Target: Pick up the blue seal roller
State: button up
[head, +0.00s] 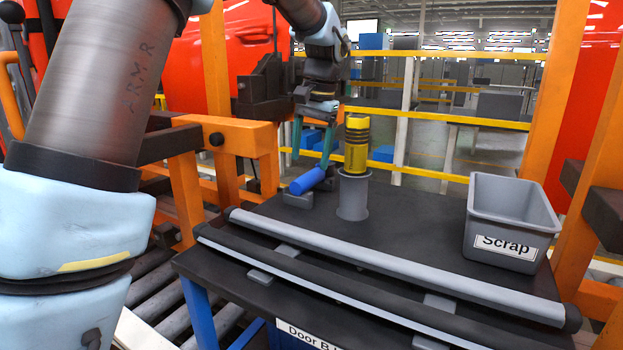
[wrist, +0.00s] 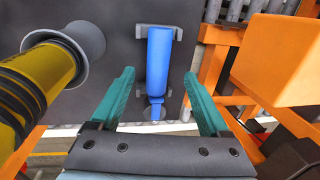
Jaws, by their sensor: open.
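The blue seal roller (head: 308,181) lies on grey rests on the dark table top (head: 268,205), near its far left corner. In the wrist view the blue seal roller (wrist: 159,62) points lengthwise away from me, with its narrow metal end nearest. My gripper (head: 312,145) points down over it, with green fingers spread apart. In the wrist view my gripper (wrist: 157,95) is open and empty, and the roller shows between its two fingers with space on both sides. I cannot tell the exact height of the fingertips over the roller.
A yellow and black ribbed tool (head: 357,145) stands upright in a grey cup (head: 353,197) just right of the roller. Two long seal strips (head: 390,265) lie across the table front. A grey Scrap bin (head: 512,215) stands at the right. An orange frame (head: 228,137) rises at the left.

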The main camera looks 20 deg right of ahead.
aim_at(309, 174)
jog(key=shift+w+f+p, duration=0.15)
jog(key=shift+f+p, duration=0.25)
jog(key=shift+f, duration=1)
jog(key=shift+w+f+p, duration=0.15)
jog(key=shift+f+p, duration=0.2)
jog(key=shift+f, duration=1.05)
jog(key=shift+c, duration=0.2)
grip_shut()
